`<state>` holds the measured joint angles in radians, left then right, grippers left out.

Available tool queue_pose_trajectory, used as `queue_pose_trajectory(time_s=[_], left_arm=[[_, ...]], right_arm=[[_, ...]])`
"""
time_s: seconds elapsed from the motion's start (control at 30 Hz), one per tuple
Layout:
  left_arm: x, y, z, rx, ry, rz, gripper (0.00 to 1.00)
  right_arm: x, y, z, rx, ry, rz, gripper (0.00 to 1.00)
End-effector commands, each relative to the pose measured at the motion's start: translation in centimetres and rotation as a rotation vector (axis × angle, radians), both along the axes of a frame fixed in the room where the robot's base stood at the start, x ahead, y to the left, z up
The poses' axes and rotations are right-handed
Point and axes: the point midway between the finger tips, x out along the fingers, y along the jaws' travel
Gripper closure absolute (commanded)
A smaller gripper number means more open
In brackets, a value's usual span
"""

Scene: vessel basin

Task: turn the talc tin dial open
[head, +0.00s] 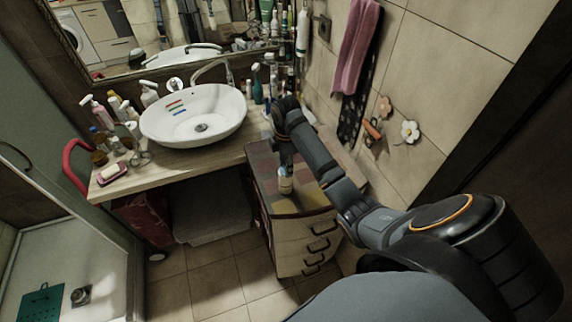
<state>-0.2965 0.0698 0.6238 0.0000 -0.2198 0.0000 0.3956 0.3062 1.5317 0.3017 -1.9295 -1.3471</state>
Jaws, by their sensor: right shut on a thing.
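A small pale tin with a tan band (286,185), which looks like the talc tin, stands upright on the drawer cabinet top right of the basin. My right gripper (285,165) points straight down over it and is shut on its top. The dial is hidden by the gripper, so I cannot tell how far it is turned. My left gripper is not in view.
A white vessel basin (222,116) with a faucet stands on the wooden counter (190,170) to the left. Several bottles and a soap dish (112,173) crowd its left side. More bottles stand behind my right arm. The cabinet (301,232) has bare top around the tin.

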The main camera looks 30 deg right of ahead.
Motion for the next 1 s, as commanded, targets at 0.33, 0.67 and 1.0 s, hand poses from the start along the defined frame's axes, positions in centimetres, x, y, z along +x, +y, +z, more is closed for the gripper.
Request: queue_pose_trajectory(time_s=[0.33, 0.67, 1.0], left_arm=[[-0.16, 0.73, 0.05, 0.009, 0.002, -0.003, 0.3], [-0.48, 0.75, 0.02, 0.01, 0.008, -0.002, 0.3], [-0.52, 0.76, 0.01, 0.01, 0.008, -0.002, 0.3]], right_arm=[[0.03, -0.01, 0.06, 0.0, -0.001, -0.028, 0.94], [0.04, -0.02, 0.07, 0.0, -0.001, -0.066, 0.94], [0.05, -0.02, 0.07, 0.0, -0.001, -0.126, 0.94]])
